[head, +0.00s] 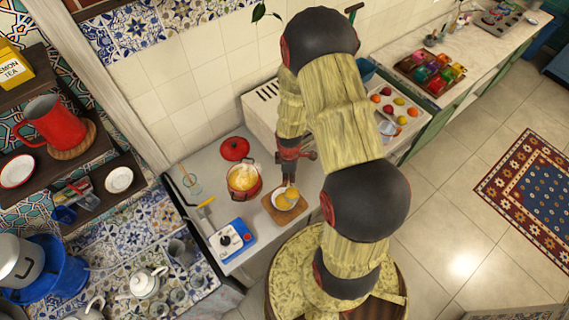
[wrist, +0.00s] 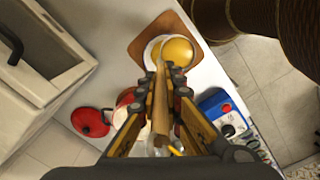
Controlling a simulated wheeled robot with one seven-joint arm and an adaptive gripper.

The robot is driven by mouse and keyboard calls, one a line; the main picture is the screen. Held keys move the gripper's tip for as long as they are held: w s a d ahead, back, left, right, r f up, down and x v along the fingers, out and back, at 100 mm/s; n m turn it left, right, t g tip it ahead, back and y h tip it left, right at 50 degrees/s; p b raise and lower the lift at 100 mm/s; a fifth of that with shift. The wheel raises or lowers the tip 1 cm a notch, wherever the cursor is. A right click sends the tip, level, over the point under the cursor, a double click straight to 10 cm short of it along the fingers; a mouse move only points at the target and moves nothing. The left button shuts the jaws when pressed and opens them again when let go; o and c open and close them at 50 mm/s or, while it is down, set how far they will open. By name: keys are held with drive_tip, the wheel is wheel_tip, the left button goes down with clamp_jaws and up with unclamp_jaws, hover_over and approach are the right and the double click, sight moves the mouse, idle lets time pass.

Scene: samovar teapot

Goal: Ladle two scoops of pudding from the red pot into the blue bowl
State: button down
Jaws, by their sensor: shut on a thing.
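The red pot (head: 243,186) stands on the counter with yellow pudding in it; it is partly hidden behind my gripper in the wrist view (wrist: 127,98). A small pale bowl (head: 277,204) sits on a wooden board to the pot's right; its colour looks whitish rather than blue, and it also shows in the wrist view (wrist: 150,53). My gripper (wrist: 160,88) is shut on the ladle's wooden handle (wrist: 160,112). A rounded yellow shape (wrist: 177,50), seemingly the ladle's head, is over the bowl. I cannot tell whether it touches the bowl or how much pudding is inside.
The wooden board (head: 298,208) lies near the counter's front edge. A red lid (head: 235,148) lies behind the pot. A blue and white device (head: 231,239) stands in front of the pot. A white box-like appliance (head: 262,108) stands against the wall.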

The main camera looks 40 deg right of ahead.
drive_tip(key=w+b, duration=0.1)
drive_tip(key=b, duration=0.1)
drive_tip(key=w+f+b, duration=0.1)
drive_tip(key=b, duration=0.1)
drive_tip(key=shift+a+f+n+g+h+b, duration=0.1)
drive_tip(key=shift+a+n+g+h+b, duration=0.05)
drive_tip(key=shift+n+g+h+b, duration=0.2)
drive_tip(key=shift+w+b, duration=0.1)
drive_tip(key=shift+b, duration=0.3)
drive_tip(key=w+a+f+g+h+b, duration=0.4)
drive_tip(key=f+g+h+b, duration=0.4)
drive_tip(key=b, duration=0.7)
drive_tip(key=shift+w+a+f+h, duration=0.35)
drive_tip(key=shift+a+f+h, duration=0.3)
drive_tip(key=shift+a, duration=0.05)
drive_tip(key=shift+g, duration=0.25)
